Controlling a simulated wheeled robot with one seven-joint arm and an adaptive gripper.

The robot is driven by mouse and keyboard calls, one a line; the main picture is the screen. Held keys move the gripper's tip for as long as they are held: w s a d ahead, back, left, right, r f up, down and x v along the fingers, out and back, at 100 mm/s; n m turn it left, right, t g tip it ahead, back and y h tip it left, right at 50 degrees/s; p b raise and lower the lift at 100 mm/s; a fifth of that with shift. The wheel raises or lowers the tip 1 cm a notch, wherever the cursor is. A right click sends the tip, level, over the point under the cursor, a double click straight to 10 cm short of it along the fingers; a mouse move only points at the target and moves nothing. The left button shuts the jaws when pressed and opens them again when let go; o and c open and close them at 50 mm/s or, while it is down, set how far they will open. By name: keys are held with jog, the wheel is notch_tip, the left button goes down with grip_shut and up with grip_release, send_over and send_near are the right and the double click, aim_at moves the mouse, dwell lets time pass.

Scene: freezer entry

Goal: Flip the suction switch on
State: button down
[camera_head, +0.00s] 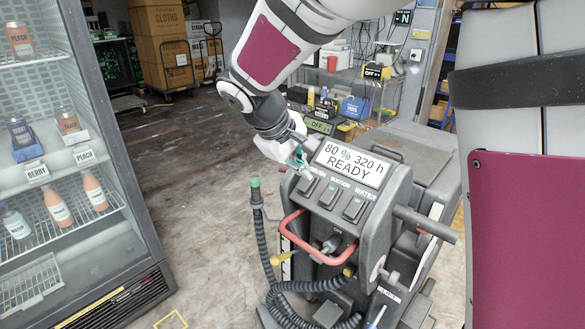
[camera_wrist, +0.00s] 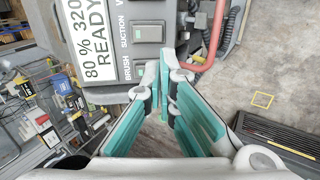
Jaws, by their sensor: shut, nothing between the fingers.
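The grey cleaning machine (camera_head: 345,215) has a sloped panel with three switches in a row under its display. The suction switch (camera_head: 331,194), a dark rocker with a small green mark, is the middle one. It also shows in the wrist view (camera_wrist: 149,33), beside the label SUCTION. The brush switch (camera_head: 307,184) is at its left and the water switch (camera_head: 354,208) at its right. My gripper (camera_head: 301,158) is shut and empty at the panel's upper left.
The display (camera_head: 353,162) reads "80 % 320 h READY". A red handle (camera_head: 291,240) curves in front of the panel, with a black hose (camera_head: 263,240) at its left. A glass-front fridge (camera_head: 60,170) with bottles stands at the left. Open floor lies between it and the machine.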

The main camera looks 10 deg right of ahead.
aim_at(323, 201)
dwell(0.3)
jog(key=x, duration=1.4)
jog(key=shift+d+f, duration=0.15)
jog(key=shift+f, duration=0.5)
jog(key=shift+r, duration=0.2)
jog(key=shift+r+p, duration=0.35)
jog(key=shift+r, duration=0.35)
jog(key=shift+r, duration=0.1)
